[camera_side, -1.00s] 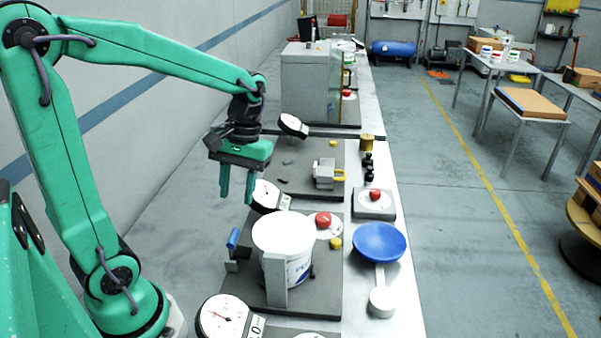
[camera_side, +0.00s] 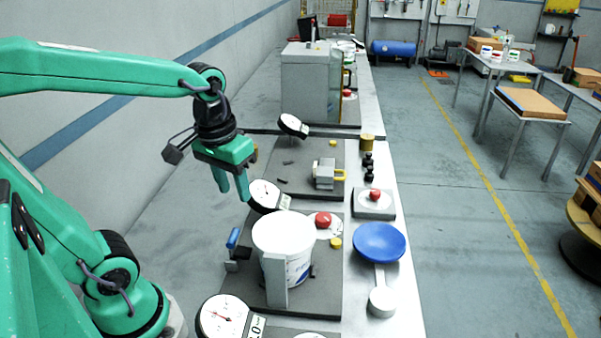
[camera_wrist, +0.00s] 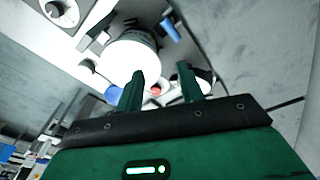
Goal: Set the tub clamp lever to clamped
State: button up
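The white tub (camera_side: 297,272) stands upright on a dark grey base plate, and its round top shows in the wrist view (camera_wrist: 128,62). The tub clamp lever (camera_side: 233,238) has a blue handle, to the left of the tub, and stands up with a slight tilt. The blue handle also shows in the wrist view (camera_wrist: 171,32), beside the tub. My gripper (camera_side: 231,192) is open and empty, up behind the lever and tub in the side view and apart from both. In the wrist view its two fingers (camera_wrist: 161,72) are spread, with nothing between them.
A dial gauge (camera_side: 265,195) stands close to my fingers, behind the tub. A second gauge (camera_side: 222,318) stands in front. A red button (camera_side: 322,219) and a yellow knob (camera_side: 335,243) sit right of the tub. A blue bowl (camera_side: 379,242) lies further right.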

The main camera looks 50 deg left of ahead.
jog(key=shift+s+d+r+m+t, duration=0.55)
jog(key=shift+m+t, duration=0.3)
jog(key=shift+t, duration=0.15)
jog(key=shift+s+d+r+m+t, duration=0.5)
jog(key=shift+m+t, duration=0.35)
jog(key=shift+t, duration=0.15)
jog(key=n+g, duration=0.4)
jog(key=n, duration=0.4)
send_over(233, 234)
notch_tip(233, 234, down, 6)
jog(key=shift+s+a+f+n+g, duration=0.3)
jog(key=shift+f+n+g, duration=0.15)
jog(key=shift+g, duration=0.15)
jog(key=shift+f, duration=0.1)
jog(key=shift+w+d+f, duration=0.15)
jog(key=shift+f, duration=1.75)
jog(key=shift+w+d+f, duration=0.1)
jog(key=shift+f, duration=1.8)
